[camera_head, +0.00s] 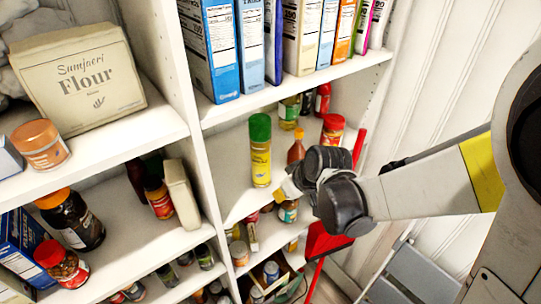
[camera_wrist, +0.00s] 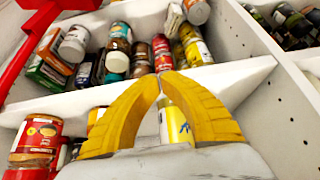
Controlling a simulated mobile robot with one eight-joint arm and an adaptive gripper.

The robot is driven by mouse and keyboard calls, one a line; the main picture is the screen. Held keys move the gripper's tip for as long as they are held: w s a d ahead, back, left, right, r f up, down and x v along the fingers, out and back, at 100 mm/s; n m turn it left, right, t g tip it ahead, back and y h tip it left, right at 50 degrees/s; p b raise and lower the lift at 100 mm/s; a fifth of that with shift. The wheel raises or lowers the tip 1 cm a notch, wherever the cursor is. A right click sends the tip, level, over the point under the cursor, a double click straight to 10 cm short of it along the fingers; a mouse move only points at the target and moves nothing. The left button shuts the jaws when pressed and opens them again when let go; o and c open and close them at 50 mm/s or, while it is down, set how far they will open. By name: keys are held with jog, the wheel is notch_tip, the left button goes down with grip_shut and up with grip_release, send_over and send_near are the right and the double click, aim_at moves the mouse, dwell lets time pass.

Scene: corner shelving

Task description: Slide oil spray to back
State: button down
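The oil spray (camera_head: 260,150) is a tall yellow can with a green cap. It stands upright on the middle shelf of the right-hand unit, left of several bottles in the head view. My gripper (camera_head: 283,190) is just right of the can's lower part; from this view I cannot tell whether they touch. In the wrist view, my gripper's yellow fingers (camera_wrist: 160,77) arch together with the tips meeting and nothing seen held between them. A yellow can (camera_wrist: 178,122), apparently the oil spray, shows partly behind the right finger; the rest is hidden.
A red-capped jar (camera_head: 333,130) and an orange-brown bottle (camera_head: 296,148) stand right of the spray. Boxes (camera_head: 250,45) fill the shelf above. A white upright (camera_head: 190,110) bounds the shelf at left. Jars crowd the shelf below, and a red object (camera_head: 325,243) stands at lower right.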

aim_at(246, 162)
jog(key=shift+w+a+r, duration=0.1)
jog(key=shift+w+a, duration=0.45)
jog(key=shift+w, duration=0.2)
jog(key=shift+w+a+r, duration=0.1)
jog(key=shift+w+a, duration=0.4)
jog(key=shift+w, duration=0.25)
jog(key=w+a+b, duration=0.1)
jog(key=w+a, duration=0.1)
jog(key=w, duration=0.2)
jog(key=w+a, duration=0.3)
jog(key=w+a+b, duration=0.1)
jog(key=w+a, duration=0.2)
jog(key=w, duration=0.1)
jog(key=shift+w+b, duration=0.3)
jog(key=shift+w, duration=0.05)
jog(key=shift+d, duration=0.1)
jog(key=shift+s+f, duration=0.1)
jog(key=shift+s, duration=0.05)
